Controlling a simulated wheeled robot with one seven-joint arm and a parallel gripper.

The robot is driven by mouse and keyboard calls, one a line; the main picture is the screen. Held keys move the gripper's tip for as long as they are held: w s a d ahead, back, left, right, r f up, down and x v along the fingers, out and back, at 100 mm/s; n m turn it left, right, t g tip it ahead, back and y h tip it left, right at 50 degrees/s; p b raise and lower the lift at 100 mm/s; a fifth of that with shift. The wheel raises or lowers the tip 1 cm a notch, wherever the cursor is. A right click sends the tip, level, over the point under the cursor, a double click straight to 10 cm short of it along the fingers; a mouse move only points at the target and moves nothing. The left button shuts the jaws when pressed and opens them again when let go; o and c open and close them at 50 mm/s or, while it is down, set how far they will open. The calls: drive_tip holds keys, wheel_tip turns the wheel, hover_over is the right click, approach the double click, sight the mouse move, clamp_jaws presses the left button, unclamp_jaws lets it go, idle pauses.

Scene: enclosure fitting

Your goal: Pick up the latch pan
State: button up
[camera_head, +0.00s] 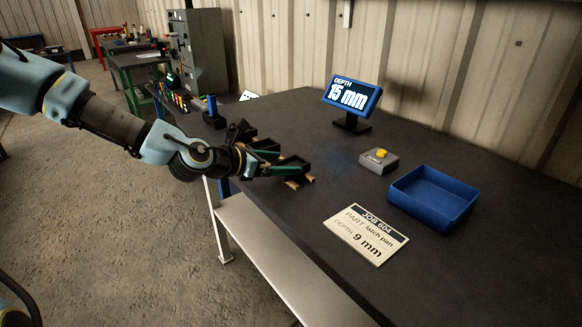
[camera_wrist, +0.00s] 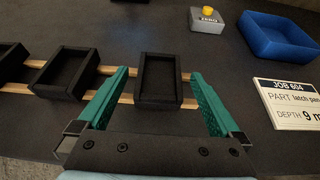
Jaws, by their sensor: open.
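Black open-topped rectangular pans lie in a row on light wooden strips; no name shows on them, so I cannot tell by marking which is the latch pan. The nearest black pan (camera_wrist: 159,78) also shows in the head view (camera_head: 293,167). My gripper (camera_wrist: 160,74) is open, with one green finger on each side of this pan. My gripper also shows over the row in the head view (camera_head: 283,162). A second pan (camera_wrist: 64,72) lies left of the left finger.
A job card (camera_head: 366,234) reads latch pan, depth 9 mm. A blue tray (camera_head: 433,198) looks empty. A grey box with a yellow button (camera_head: 379,160) is marked ZERO. A display (camera_head: 351,95) reads depth 15 mm.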

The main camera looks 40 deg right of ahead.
sight(298, 163)
drive_tip(key=shift+p+x, duration=0.35)
drive_tip(key=shift+x, duration=1.4)
drive_tip(key=shift+f, duration=0.1)
drive_tip(key=shift+c, duration=0.2)
drive_tip(key=c, duration=1.5)
